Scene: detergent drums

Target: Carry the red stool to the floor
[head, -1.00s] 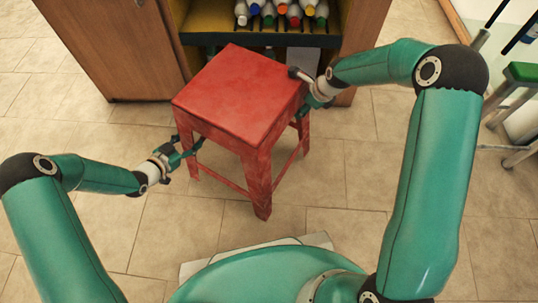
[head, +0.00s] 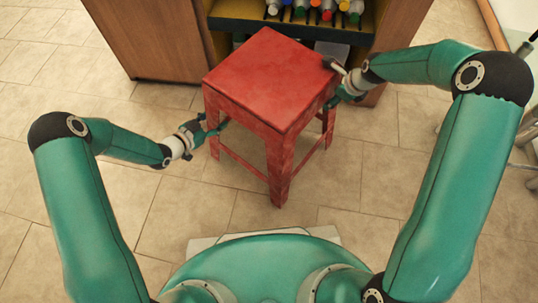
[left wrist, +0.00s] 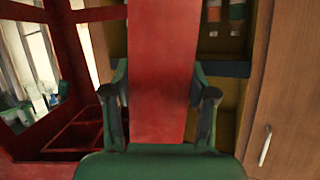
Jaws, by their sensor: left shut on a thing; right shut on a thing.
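The red stool (head: 268,78) stands upright in the middle of the head view, in front of the cabinet. I cannot tell whether its feet touch the floor (head: 190,215). My left gripper (head: 214,126) is shut on the stool's left leg below the seat. In the left wrist view the red leg (left wrist: 163,60) fills the space between the two fingers (left wrist: 162,100). My right gripper (head: 336,84) is shut on the stool at its right side, close under the seat edge. Its fingertips are partly hidden.
A wooden cabinet (head: 150,45) stands right behind the stool, with a shelf (head: 290,28) holding several bottles with coloured caps (head: 325,10). A glass panel (head: 515,20) is at the upper right. The tiled floor to the left is clear.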

